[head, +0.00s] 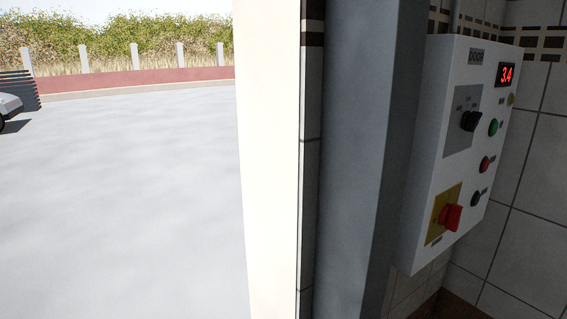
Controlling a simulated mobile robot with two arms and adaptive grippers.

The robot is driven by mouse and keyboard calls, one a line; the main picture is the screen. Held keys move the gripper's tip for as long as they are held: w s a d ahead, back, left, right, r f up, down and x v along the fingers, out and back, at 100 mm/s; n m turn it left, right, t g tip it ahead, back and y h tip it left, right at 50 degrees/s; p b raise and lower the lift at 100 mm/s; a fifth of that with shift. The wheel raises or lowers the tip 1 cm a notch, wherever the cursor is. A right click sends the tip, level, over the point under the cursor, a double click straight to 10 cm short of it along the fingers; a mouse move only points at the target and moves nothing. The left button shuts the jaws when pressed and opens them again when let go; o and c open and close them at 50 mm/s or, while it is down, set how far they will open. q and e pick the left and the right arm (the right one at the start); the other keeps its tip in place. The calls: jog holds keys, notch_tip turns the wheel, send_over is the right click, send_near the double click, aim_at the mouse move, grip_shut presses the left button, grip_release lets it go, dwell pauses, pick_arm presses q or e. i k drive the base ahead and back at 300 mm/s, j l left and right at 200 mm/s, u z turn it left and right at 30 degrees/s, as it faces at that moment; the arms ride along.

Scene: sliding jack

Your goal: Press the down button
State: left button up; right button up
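A white control box (418,215) labelled DOOR is mounted on the tiled wall at the right of the head view. Its right column has a red display (506,75) reading 3.4, a green button (493,127), a red button (484,164) and a black button (476,198). The small labels beside the buttons are too small to read, so I cannot tell which one is the down button. A black rotary switch (470,121) sits on a grey plate. A red rotary switch (451,217) sits on a yellow plate. Neither of my grippers is in view.
A grey vertical post (355,150) stands just left of the box, with a bright white wall edge (270,160) beside it. Open pavement (130,210) lies to the left, with part of a vehicle (10,104) at the far left edge.

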aim_at(477, 198)
jog(key=i+l, duration=0.1)
jog(key=l, duration=0.25)
jog(key=i+l, duration=0.1)
jog(key=l, duration=0.3)
jog(key=i+l, duration=0.15)
jog(key=l, duration=0.2)
jog(key=i+l, duration=0.1)
jog(key=l, duration=0.3)
jog(key=i+l, duration=0.1)
jog(key=l, duration=0.25)
jog(key=i+l, duration=0.1)
jog(key=l, duration=0.3)
jog(key=i+u, duration=0.05)
